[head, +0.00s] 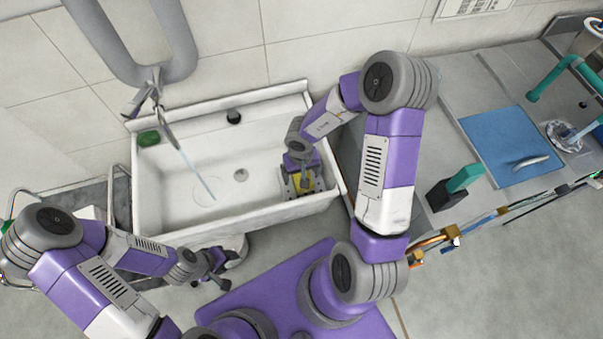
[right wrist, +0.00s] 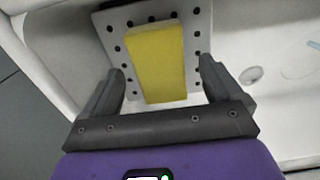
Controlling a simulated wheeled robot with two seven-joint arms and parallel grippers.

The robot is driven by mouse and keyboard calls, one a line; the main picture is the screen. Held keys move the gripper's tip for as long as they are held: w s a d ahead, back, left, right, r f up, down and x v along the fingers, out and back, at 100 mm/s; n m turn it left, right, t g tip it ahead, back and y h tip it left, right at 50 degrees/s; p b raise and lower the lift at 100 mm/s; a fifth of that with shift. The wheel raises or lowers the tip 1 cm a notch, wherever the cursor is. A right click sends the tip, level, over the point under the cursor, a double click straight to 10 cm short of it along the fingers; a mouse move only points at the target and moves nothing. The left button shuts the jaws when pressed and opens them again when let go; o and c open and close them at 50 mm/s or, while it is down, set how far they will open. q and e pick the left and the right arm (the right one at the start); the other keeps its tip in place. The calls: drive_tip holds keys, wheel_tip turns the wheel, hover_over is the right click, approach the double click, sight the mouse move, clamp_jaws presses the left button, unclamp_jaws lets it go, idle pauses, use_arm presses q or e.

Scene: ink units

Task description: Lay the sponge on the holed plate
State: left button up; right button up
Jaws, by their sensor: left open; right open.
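The yellow sponge (right wrist: 156,60) lies over the white holed plate (right wrist: 120,38) in the right wrist view, with rows of dark holes showing on both sides of it. In the head view the sponge (head: 306,183) and plate (head: 285,187) are at the right end of the sink, partly hidden by my right arm. My right gripper (right wrist: 160,68) is open, with its fingers apart on either side of the sponge and no visible grip on it. My left gripper (head: 217,268) is open and empty, in front of the sink.
On the right, the grey counter holds a blue board (head: 510,143) and a dark block with a green part (head: 466,178). The sink's middle is clear.

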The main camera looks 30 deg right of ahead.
wheel_tip(320, 180, up, 10)
drive_tip(key=p, duration=0.5)
drive_tip(key=shift+p, duration=0.35)
